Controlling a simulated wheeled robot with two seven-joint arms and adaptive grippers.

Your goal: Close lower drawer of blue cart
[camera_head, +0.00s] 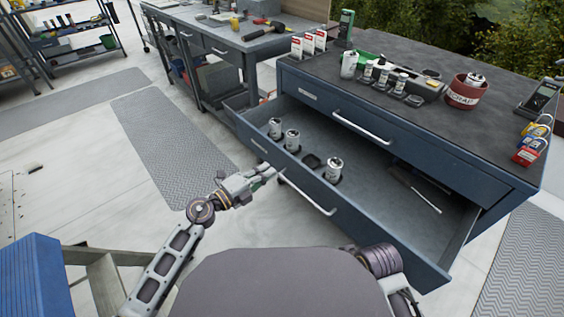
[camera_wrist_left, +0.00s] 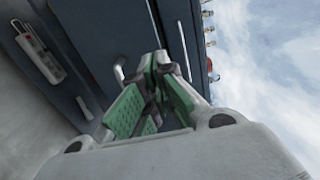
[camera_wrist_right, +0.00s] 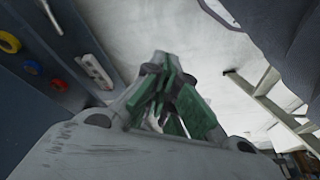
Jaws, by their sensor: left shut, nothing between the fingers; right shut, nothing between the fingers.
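The blue cart (camera_head: 490,180) stands at the right with a dark top. Its lower drawer (camera_head: 385,240) is pulled far out, and its upper drawer (camera_head: 345,118) is shut. The lower drawer holds several grey canisters (camera_head: 333,170) and a dark flat item with a light edge. My left gripper (camera_head: 268,172) is shut and empty beside the lower drawer's front, near the left end of its handle (camera_head: 308,195); I cannot tell if it touches. In the left wrist view my left gripper (camera_wrist_left: 162,68) points at the cart's front. My right gripper (camera_wrist_right: 165,65) is shut and empty, seen only in its wrist view.
The cart's top carries canisters, a red container (camera_head: 465,95), padlocks (camera_head: 532,145) and meters. A workbench (camera_head: 240,45) with tools stands behind at the left. A blue object (camera_head: 35,275) and a stepped frame are at the lower left. The floor left of the drawer is clear.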

